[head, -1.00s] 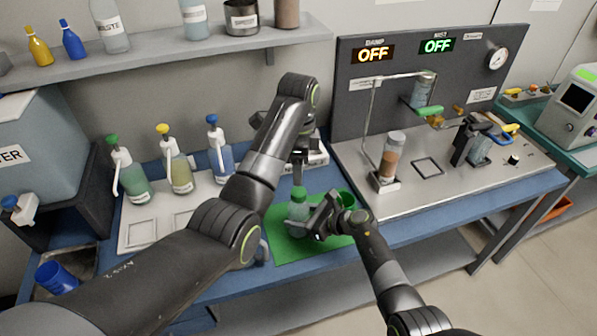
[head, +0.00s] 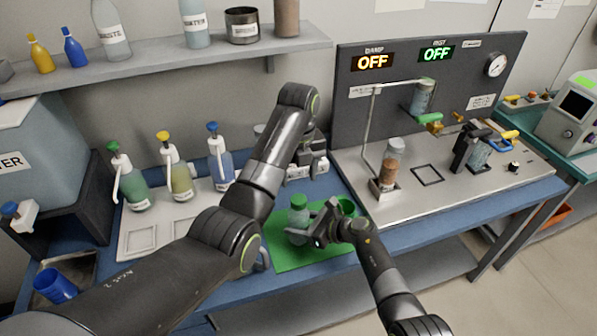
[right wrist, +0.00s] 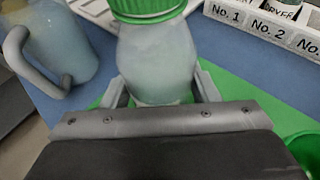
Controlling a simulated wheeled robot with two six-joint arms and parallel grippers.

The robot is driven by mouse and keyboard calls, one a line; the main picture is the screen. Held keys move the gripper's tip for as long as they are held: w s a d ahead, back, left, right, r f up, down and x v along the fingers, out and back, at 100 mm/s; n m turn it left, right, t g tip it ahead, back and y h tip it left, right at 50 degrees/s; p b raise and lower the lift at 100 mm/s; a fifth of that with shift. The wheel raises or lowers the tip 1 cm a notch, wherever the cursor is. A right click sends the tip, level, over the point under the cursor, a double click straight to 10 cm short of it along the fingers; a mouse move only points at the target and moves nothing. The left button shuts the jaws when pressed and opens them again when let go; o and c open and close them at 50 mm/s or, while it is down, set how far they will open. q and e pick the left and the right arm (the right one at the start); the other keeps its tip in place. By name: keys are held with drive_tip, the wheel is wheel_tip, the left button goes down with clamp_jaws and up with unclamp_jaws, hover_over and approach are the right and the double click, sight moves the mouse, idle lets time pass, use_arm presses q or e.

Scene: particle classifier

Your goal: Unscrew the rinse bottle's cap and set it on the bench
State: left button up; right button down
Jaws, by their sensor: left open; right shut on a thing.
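The rinse bottle (head: 298,216) stands upright on the green mat (head: 293,258). Its green cap (head: 298,200) is on the bottle's neck; the right wrist view shows the cap's ribbed side (right wrist: 148,8) at the top edge. My right gripper (head: 312,233) is shut on the bottle's body, with a finger on each side of it in the right wrist view (right wrist: 160,92). My left gripper (head: 305,170) is open and empty, above and behind the cap, apart from it. Its fingertips are small and partly hidden in the head view.
A green cup (head: 345,206) stands close right of the bottle. A handled vessel (right wrist: 60,45) stands left of it, mostly hidden by my left arm in the head view. Wash bottles (head: 180,178) stand behind left. A steel rig (head: 450,200) fills the right.

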sight(299, 199)
use_arm(q)
wheel_tip(299, 199, down, 8)
drive_tip(key=shift+r, duration=0.15)
drive_tip(key=shift+c, duration=0.2)
drive_tip(key=c, duration=1.1)
